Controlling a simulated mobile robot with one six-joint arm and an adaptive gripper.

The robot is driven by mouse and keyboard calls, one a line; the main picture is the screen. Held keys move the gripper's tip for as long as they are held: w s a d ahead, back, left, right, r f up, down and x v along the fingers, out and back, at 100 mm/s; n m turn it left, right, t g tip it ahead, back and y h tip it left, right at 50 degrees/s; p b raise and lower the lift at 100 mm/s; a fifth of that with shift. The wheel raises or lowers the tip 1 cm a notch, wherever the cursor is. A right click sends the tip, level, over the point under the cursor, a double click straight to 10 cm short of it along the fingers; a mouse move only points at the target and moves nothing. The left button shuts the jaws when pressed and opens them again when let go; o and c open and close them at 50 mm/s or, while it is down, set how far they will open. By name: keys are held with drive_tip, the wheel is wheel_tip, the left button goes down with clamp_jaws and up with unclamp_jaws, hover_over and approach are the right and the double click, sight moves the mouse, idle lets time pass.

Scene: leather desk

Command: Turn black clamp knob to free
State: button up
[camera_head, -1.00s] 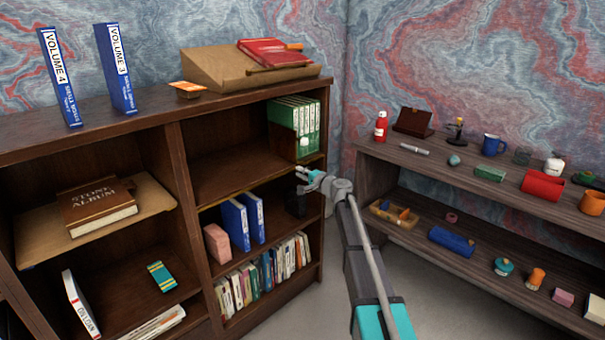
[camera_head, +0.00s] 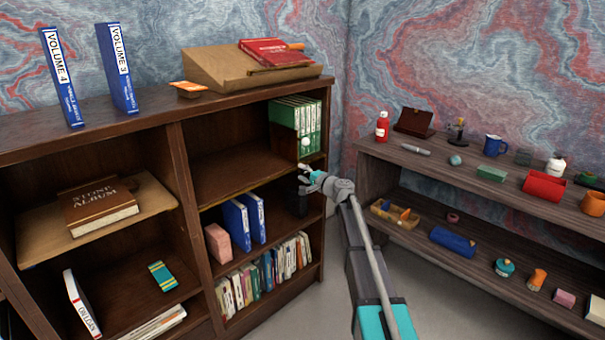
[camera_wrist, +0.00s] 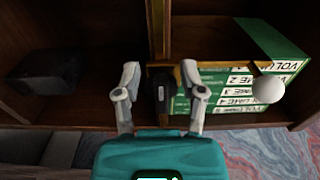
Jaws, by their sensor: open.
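The black clamp knob (camera_wrist: 162,92) shows in the wrist view, at the edge of a brown wooden divider with a brass-coloured strip. My gripper (camera_wrist: 162,80) is open, with one pale finger on each side of the knob. Gaps show between the fingers and the knob, and I see no contact. In the head view my gripper (camera_head: 303,174) is at the front of the shelf below the green volumes (camera_head: 297,115). I cannot make out the knob there. The green volumes also show right of the knob in the wrist view (camera_wrist: 225,104).
A white ball (camera_wrist: 268,90) is right of my gripper in the wrist view, in front of the volumes; it also shows in the head view (camera_head: 305,141). A black box (camera_wrist: 45,72) stands left. Blue binders (camera_head: 236,222) stand on the lower shelf. A second shelf unit (camera_head: 450,177) is at right.

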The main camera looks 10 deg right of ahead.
drive_tip(key=v, duration=1.1)
drive_tip(key=shift+s+d, duration=0.15)
drive_tip(key=shift+s, duration=0.05)
drive_tip(key=s+a+f+n+g+h, duration=0.1)
drive_tip(key=s+a+f+n+g, duration=0.4)
drive_tip(key=s, duration=0.4)
drive_tip(key=s+a+f+n+g+h, duration=0.25)
drive_tip(key=s+a+f+g, duration=0.2)
drive_tip(key=s+f, duration=0.4)
drive_tip(key=s+d+f+n+g+h, duration=0.2)
drive_tip(key=s+f+h, duration=0.1)
drive_tip(key=s, duration=0.6)
drive_tip(key=s+d+f+n+g+h, duration=0.1)
drive_tip(key=s+d+f+g+h, duration=0.2)
drive_tip(key=s, duration=0.5)
wheel_tip(320, 180, up, 36)
drive_tip(key=h+p, duration=0.1)
drive_tip(key=p, duration=3.4)
drive_tip(key=shift+s+a, duration=0.2)
drive_tip(key=shift+s, duration=0.25)
